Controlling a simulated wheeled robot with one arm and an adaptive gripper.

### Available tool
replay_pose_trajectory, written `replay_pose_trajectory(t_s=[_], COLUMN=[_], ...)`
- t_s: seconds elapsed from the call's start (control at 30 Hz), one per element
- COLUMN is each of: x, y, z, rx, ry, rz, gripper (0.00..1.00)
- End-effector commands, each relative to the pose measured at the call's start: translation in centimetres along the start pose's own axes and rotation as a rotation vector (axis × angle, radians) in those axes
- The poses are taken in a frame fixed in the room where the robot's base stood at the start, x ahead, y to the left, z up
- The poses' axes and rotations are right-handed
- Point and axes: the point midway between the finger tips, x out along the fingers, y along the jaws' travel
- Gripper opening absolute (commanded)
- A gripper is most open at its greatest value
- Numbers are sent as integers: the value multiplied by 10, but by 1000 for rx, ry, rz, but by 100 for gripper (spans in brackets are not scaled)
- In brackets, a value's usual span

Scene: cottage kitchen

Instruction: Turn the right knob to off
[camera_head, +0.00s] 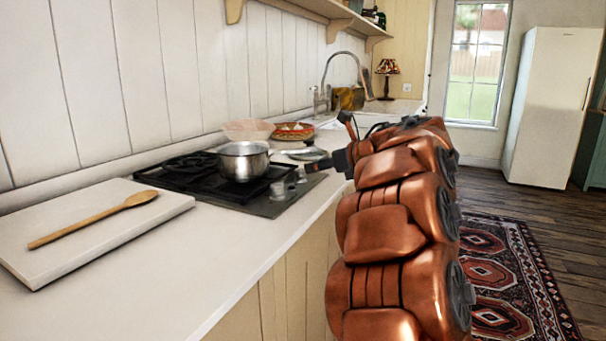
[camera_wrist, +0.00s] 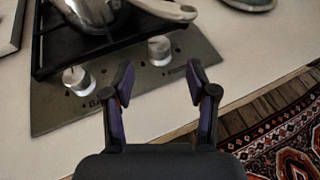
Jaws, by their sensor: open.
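The right knob (camera_wrist: 160,50) is a silver-white cylinder on the stove's dark front strip. In the wrist view it shows between and beyond my fingertips, with no contact visible. The left knob (camera_wrist: 77,80) stands to its left. Both knobs are small in the head view, beside the black hob (camera_head: 190,180). My gripper (camera_wrist: 160,80) is open and empty, with its two fingers spread. In the head view my gripper (camera_head: 316,166) is beside the right front of the stove, partly hidden by my copper arm. The exact knob setting cannot be read.
A steel pot (camera_head: 243,162) sits on the hob, its handle (camera_wrist: 165,10) reaching past the right knob's back. A cutting board (camera_head: 80,215) with a wooden spoon (camera_head: 95,218) lies nearer. Bowls (camera_head: 293,131) stand behind. The counter's front edge is close to my gripper.

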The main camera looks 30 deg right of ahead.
Motion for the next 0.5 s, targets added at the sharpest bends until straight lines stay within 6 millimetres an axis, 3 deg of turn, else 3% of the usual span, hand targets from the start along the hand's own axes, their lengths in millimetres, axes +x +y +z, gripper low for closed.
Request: replay_pose_trajectory(t_s=[0.5], x=[64], y=[1], z=[-1], rx=[4], ry=[0], rz=[4], gripper=[58])
